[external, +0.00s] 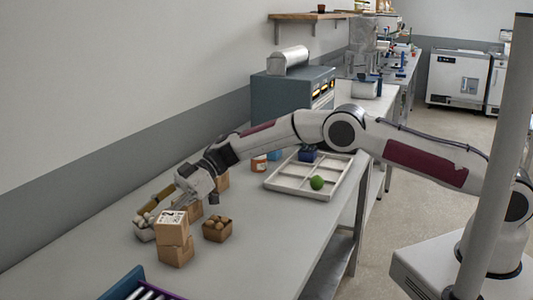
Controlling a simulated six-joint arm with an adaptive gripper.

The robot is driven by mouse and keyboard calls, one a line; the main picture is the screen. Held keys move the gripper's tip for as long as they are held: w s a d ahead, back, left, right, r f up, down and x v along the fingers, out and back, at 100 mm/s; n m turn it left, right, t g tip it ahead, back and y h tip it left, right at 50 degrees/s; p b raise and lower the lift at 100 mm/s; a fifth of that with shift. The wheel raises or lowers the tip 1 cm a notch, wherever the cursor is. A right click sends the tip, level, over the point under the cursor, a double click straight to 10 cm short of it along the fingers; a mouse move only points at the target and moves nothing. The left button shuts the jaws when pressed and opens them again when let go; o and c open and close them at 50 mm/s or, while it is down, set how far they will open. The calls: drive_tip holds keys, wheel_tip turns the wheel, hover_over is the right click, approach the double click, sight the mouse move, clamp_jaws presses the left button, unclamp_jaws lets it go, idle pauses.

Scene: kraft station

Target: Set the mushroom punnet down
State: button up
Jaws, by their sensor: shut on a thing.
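My gripper (160,203) reaches down and left over the far side of the table, at the end of my outstretched arm. It is shut on a pale punnet with rounded contents, which I take to be the mushroom punnet (145,235). The punnet is low, at or just above the table top; I cannot tell whether it touches. Stacked boxes in front hide part of it, and the fingertips are too small to make out clearly.
Two stacked kraft boxes (174,240) stand just right of the punnet, with a brown open box of round items (217,229) beside them. A white divided tray (285,184) holds a green ball (317,182). A blue bin (128,283) is at the front. The table's front right is clear.

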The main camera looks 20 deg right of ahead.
drive_tip(key=shift+f, duration=0.15)
drive_tip(key=o, duration=1.2)
drive_tip(key=shift+w+d+r, duration=0.25)
drive_tip(key=shift+d+r, duration=0.2)
drive_tip(key=shift+d, duration=0.1)
drive_tip(key=v, duration=1)
drive_tip(key=shift+w+d, duration=0.15)
drive_tip(key=shift+d, duration=0.15)
